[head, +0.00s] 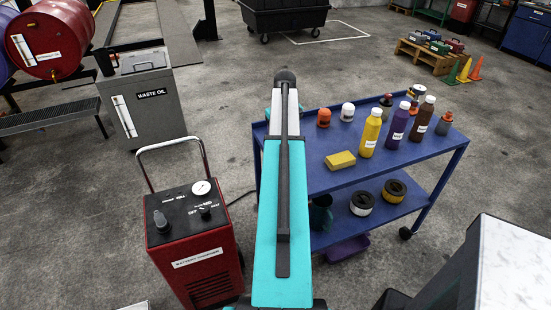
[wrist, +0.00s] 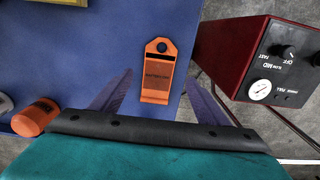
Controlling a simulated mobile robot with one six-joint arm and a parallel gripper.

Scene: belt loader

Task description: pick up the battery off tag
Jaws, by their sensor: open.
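The battery off tag (wrist: 157,83) is a flat orange tag with a dark hole at its top end and a dark band with small print. It lies on the blue cart top near the cart's edge in the wrist view. My gripper (wrist: 160,77) is open, with one finger on each side of the tag in the picture and nothing between them held. I cannot tell how far the fingers are above the cart top. In the head view my arm covers this part of the cart, so the tag and fingers are hidden.
The blue cart (head: 316,178) carries several bottles, a yellow sponge (head: 340,160) and an orange-capped container (head: 323,118). An orange container (wrist: 36,118) lies left of the fingers in the wrist view. The red battery charger (head: 195,245) stands close left of my arm.

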